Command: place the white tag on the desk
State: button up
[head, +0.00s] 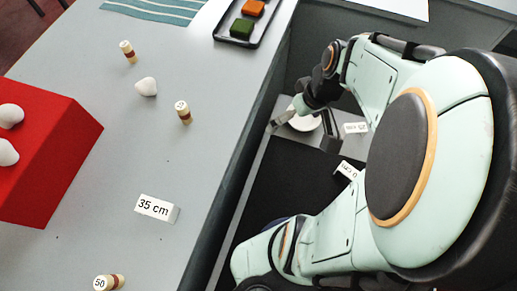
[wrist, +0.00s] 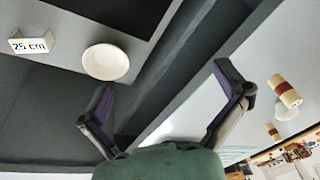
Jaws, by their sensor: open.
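A white tag reading "35 cm" (head: 155,207) stands on the grey desk (head: 120,165) in the head view, near its front middle. A second white tag (head: 356,127) lies on a lower grey surface on the right; in the wrist view it reads "25 cm" (wrist: 31,45). A third white tag (head: 346,170), partly hidden by my arm, is on the black area. My gripper (head: 301,133) is open and empty, over the lower area beside the desk. In the wrist view its two fingers (wrist: 164,76) are wide apart, with nothing between them.
A white bowl (head: 304,122) sits under my gripper and shows in the wrist view (wrist: 106,62). On the desk are a red block (head: 55,160) with white stones, several wooden pegs (head: 128,52), a white stone (head: 146,86) and a dark tray (head: 222,36). The desk's middle is free.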

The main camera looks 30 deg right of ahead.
jog(key=s+a+r+n+g, duration=0.1)
jog(key=s+a+r, duration=0.3)
jog(key=s+a, duration=0.4)
jog(key=a+g, duration=0.1)
jog(key=a, duration=0.2)
jog(key=shift+s+a+r+g+h, duration=0.3)
jog(key=shift+s+a+r, duration=0.05)
jog(key=shift+s+a, duration=0.05)
dwell(0.4)
